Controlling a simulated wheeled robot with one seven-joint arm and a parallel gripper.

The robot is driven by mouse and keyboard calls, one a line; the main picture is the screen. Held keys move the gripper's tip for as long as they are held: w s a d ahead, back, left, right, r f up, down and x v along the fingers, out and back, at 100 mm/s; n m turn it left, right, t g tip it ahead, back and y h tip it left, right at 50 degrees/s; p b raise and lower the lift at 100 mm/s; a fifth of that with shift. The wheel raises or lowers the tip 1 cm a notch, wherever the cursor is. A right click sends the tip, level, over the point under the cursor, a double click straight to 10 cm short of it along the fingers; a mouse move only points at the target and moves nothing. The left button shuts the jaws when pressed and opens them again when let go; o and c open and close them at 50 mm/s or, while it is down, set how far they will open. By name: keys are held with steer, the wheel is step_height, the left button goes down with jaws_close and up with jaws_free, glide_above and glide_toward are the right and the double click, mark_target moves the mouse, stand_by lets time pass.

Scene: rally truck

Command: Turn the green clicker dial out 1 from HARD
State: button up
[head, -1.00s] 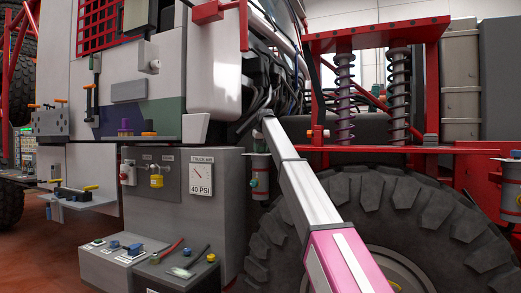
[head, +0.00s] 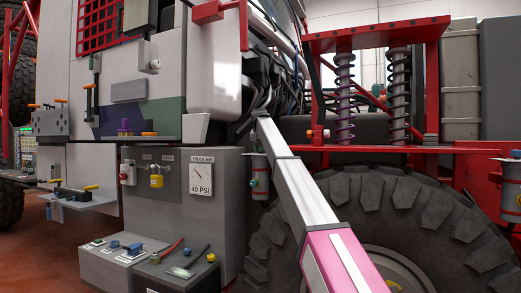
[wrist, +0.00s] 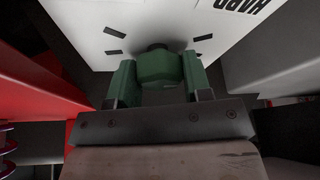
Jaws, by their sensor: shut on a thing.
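The green clicker dial (wrist: 157,66) is a faceted green knob at the top middle of the wrist view. It stands in front of a white plate (wrist: 105,18) with short black tick marks around it and the word HARD at the upper right, seen rotated. My gripper (wrist: 158,80) has one finger on each side of the dial and is shut on it. The fingers look green too. Part of the dial's base is in shadow. In the head view my arm reaches up from the lower right, and neither my gripper nor its hold on the dial can be made out.
Red framework (wrist: 40,85) lies close on the left in the wrist view, and a grey block (wrist: 275,60) on the right.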

steer(key=shift+m+h, duration=0.5)
steer(key=shift+m, duration=0.8)
steer(key=o, duration=0.9)
steer(key=v, duration=1)
steer(key=shift+s+a+r, duration=0.15)
steer(key=shift+r, duration=0.25)
